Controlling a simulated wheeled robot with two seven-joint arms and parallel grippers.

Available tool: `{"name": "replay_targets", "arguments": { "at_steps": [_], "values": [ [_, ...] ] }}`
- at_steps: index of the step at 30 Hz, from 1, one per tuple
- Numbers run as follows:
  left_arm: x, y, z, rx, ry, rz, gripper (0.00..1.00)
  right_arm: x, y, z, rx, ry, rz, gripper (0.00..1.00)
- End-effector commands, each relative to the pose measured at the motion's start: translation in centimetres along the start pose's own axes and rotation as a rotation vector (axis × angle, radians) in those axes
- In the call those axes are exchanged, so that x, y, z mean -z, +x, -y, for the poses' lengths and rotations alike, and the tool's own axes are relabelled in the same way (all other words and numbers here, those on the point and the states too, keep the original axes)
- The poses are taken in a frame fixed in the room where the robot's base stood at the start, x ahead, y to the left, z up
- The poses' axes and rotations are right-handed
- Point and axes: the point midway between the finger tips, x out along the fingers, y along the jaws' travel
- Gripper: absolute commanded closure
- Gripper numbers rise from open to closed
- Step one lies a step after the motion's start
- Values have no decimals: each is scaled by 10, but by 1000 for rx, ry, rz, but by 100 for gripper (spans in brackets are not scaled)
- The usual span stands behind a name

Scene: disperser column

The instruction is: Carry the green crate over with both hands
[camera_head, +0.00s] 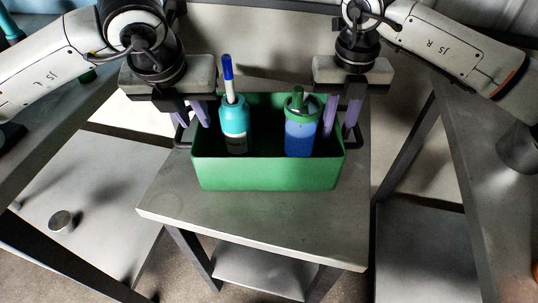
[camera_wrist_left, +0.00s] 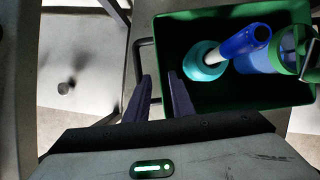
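The green crate (camera_head: 268,176) appears to rest on a small grey table (camera_head: 255,215), with a dark handle on each short side. It holds a teal bottle with a blue-and-white stem (camera_head: 234,118) and a blue bottle with a green cap (camera_head: 299,138). My left gripper (camera_head: 195,118) is at the crate's left side, fingers apart. In the left wrist view its fingers (camera_wrist_left: 158,82) lie on either side of the crate's left wall, one near the handle (camera_wrist_left: 135,62), one over the inside. My right gripper (camera_head: 338,128) is at the right side, fingers apart; their contact with the handle is unclear.
Grey tables flank the small table: one at the left (camera_head: 85,185) with a small round metal object (camera_head: 61,220), others at the right (camera_head: 425,250). Gaps with dark legs separate them. The small table's front strip is bare.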

Motion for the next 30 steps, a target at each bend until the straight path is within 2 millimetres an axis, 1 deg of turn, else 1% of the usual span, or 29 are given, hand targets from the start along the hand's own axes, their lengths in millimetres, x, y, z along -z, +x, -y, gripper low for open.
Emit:
{"name": "replay_targets", "arguments": {
  "at_steps": [1, 3, 6, 9, 11, 14, 17, 24, 27, 30],
  "values": [
    [-1, -12, 0, 1, 0, 4, 78, 0, 0, 0, 0, 0, 0, 78],
    [-1, -25, 0, 1, 1, 4, 78, 0, 0, 0, 0, 0, 0, 78],
    [-1, -40, 0, 1, -1, 2, 78, 0, 0, 0, 0, 0, 0, 78],
    [-1, -50, 0, -1, 0, 1, 78, 0, 0, 0, 0, 0, 0, 78],
    [0, -54, 0, -1, 0, 0, 78, 0, -1, 0, 0, 0, 0, 78],
    [0, -56, 0, -1, 0, -1, 78, 0, -7, 0, 0, 0, 1, 78],
    [0, -57, 0, -1, 0, -2, 78, -1, -22, -1, -1, 0, 3, 78],
    [0, -56, 0, -1, 0, -1, 78, -1, -74, 0, -1, 0, 4, 78],
    [0, -56, 0, -1, 0, -1, 78, -1, -93, -1, -1, 0, 4, 78],
    [0, -56, 0, -1, 0, -1, 78, 0, -107, 0, -1, 0, 2, 78]
  ]
}}
